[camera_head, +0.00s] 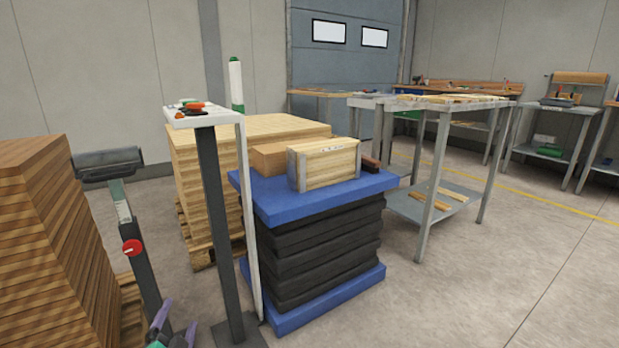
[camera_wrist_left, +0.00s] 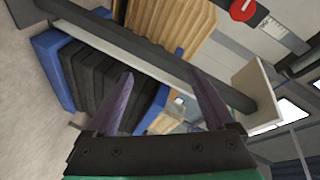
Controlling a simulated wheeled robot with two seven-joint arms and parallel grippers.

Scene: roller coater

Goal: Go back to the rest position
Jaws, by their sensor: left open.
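My left gripper (camera_head: 174,328) shows at the bottom edge of the head view, left of the foot of the dark post. Only its purple finger tips and a bit of green show there. In the left wrist view its two purple fingers (camera_wrist_left: 163,100) stand apart with nothing between them. My right gripper is in neither view.
A dark post with a small tool tray (camera_head: 200,118) stands close by my left gripper. A roller stand (camera_head: 108,165) is left of it. A blue lift table (camera_head: 310,200) carries wooden boxes. Wood stacks (camera_head: 55,230) stand at left. Floor at right is clear.

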